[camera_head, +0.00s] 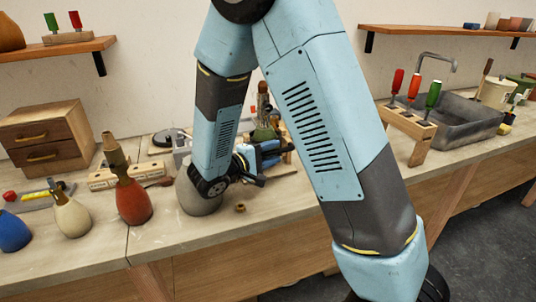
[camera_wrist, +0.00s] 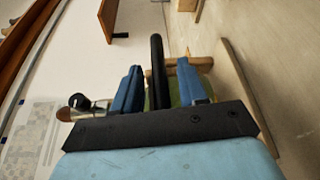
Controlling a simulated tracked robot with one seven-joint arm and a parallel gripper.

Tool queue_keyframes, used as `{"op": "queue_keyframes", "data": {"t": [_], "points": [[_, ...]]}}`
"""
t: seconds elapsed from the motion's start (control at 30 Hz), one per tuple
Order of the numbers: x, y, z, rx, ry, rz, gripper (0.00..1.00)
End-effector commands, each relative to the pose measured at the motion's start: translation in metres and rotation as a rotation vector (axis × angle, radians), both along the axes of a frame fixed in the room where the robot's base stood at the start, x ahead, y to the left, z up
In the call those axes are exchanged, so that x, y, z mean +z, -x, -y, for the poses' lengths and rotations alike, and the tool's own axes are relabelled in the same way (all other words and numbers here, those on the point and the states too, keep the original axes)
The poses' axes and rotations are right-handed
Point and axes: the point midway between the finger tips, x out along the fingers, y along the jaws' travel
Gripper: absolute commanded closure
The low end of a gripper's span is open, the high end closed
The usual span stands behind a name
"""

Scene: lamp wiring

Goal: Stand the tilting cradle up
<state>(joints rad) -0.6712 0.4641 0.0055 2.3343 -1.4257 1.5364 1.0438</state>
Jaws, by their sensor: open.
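My gripper (camera_head: 272,153) is over the back of the bench, partly behind my own arm. In the wrist view its two blue fingers (camera_wrist: 158,66) are apart. A black rod (camera_wrist: 157,60) shows between them, with something green (camera_wrist: 165,95) lower down; I cannot tell whether either touches a finger. A light wooden piece (camera_wrist: 199,64) lies beyond the right finger and may be part of the tilting cradle. The cradle is not clearly visible, and its tilt cannot be told. In the head view a green part (camera_head: 262,134) with a brown upright piece stands just behind the gripper.
A grey vase-like base (camera_head: 200,197) stands under my forearm, with a small brass ring (camera_head: 240,208) nearby. Red (camera_head: 133,203), cream (camera_head: 72,217) and blue (camera_head: 12,232) bases stand left. A screwdriver rack (camera_head: 409,128) and sink (camera_head: 465,125) are right. The front bench strip is mostly clear.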

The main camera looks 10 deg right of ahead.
Motion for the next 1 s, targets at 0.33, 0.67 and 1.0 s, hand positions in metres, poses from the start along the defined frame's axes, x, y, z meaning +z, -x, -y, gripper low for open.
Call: {"op": "queue_keyframes", "data": {"t": [0.33,0.67,1.0], "points": [[0.003,0.024,-0.038,0.004,0.001,0.000,0.58],[0.005,0.039,-0.062,0.002,0.000,-0.001,0.58],[0.005,0.040,-0.062,-0.001,-0.001,-0.002,0.66]]}}
